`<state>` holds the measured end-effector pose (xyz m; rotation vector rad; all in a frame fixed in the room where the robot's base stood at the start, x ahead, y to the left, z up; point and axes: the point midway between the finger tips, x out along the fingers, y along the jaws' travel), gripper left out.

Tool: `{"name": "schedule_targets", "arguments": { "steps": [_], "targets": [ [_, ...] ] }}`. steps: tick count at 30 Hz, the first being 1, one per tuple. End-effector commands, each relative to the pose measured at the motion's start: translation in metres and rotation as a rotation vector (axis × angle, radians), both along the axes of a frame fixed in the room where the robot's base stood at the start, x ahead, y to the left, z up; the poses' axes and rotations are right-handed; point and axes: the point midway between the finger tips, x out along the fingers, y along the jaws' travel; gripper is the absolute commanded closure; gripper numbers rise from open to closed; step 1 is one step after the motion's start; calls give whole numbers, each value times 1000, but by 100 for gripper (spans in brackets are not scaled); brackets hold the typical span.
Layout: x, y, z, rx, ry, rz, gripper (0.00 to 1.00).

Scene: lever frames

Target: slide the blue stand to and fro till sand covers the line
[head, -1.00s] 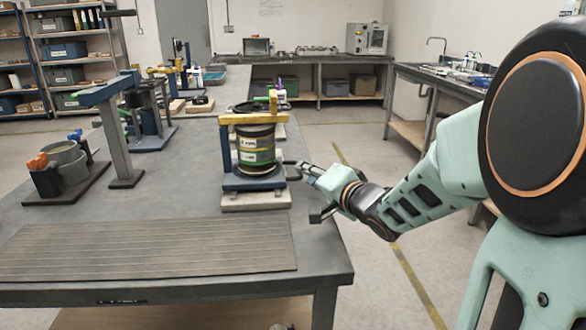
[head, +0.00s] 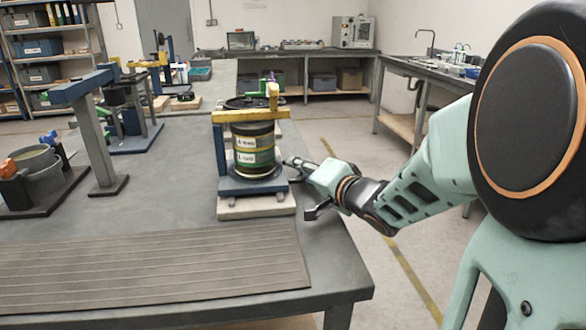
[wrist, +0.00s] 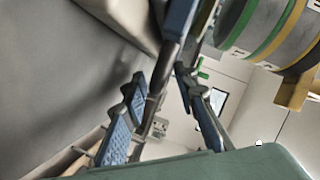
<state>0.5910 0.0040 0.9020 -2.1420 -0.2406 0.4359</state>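The blue stand (head: 254,187) sits on a pale block (head: 257,207) on the bench, with a blue post and a yellow crossbar (head: 252,117). It carries a round stack of dark sieves (head: 253,150) with green and yellow bands and white labels. My gripper (head: 306,186) is just right of the stand, its fingers spread. In the wrist view my gripper (wrist: 160,76) shows blue-padded fingers apart on either side of a dark bar (wrist: 168,62); whether they touch it I cannot tell. The stack (wrist: 270,28) shows there at upper right. I make out no sand or line.
A ridged grey mat (head: 150,265) lies at the bench front. A grey bucket (head: 40,183) and a blue-topped post (head: 98,140) stand at left. More stands are farther back. The bench's right edge runs close under my gripper.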

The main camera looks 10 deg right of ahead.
Motion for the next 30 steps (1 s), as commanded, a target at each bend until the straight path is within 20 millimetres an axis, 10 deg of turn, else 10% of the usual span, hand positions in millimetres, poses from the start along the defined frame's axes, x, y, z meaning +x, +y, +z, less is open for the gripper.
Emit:
{"name": "schedule_targets", "arguments": {
  "steps": [6, 14, 30],
  "targets": [
    [0, 0, 0, 0, 0, 0, 73],
    [0, 0, 0, 0, 0, 0, 100],
    [14, 0, 4, 4, -1, 1, 100]
  ]
}}
